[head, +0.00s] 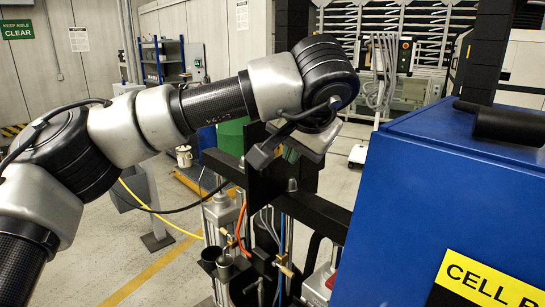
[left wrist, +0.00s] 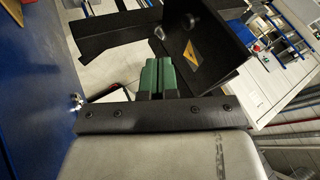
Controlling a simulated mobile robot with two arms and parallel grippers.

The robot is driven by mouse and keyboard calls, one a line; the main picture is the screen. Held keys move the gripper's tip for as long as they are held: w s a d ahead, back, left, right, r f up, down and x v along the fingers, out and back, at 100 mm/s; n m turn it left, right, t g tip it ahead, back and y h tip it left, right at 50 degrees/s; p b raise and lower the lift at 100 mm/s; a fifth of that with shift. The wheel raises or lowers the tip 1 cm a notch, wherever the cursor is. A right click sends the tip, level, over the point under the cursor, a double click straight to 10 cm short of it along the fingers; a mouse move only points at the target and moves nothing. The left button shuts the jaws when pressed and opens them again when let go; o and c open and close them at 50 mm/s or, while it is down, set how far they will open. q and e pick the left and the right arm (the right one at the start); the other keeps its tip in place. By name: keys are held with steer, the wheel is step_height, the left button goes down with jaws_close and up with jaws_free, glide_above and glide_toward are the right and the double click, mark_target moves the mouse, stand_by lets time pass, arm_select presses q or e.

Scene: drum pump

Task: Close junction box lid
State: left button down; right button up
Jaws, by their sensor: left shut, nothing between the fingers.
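My left gripper (head: 290,152) is at the end of the arm that crosses the head view, partly hidden behind its own wrist. Its green fingers (left wrist: 164,76) are shut together and empty in the left wrist view. A dark panel with a yellow warning triangle (left wrist: 204,55), which looks like the junction box lid, stands just beyond and right of the fingers in that view. I cannot tell whether the fingers touch it. In the head view a black upright plate (head: 262,170) is below the wrist; the box's opening is hidden there. My right gripper is out of view.
A large blue cabinet (head: 440,170) with a yellow label fills the right side. Pump parts, hoses and a black crossbar (head: 325,213) are below the gripper. A yellow hose (head: 155,212) runs at left. A green drum (head: 232,135) stands behind. Open floor lies at lower left.

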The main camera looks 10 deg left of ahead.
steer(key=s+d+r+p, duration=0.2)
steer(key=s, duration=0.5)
arm_select(q)
steer(key=w+a+f+p, duration=0.3)
steer(key=w+a+f, duration=0.2)
steer(key=f, duration=0.2)
steer(key=shift+w, duration=0.15)
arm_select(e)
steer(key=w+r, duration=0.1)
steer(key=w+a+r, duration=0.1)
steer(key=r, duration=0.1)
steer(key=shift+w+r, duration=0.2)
arm_select(q)
steer(key=shift+a, duration=0.1)
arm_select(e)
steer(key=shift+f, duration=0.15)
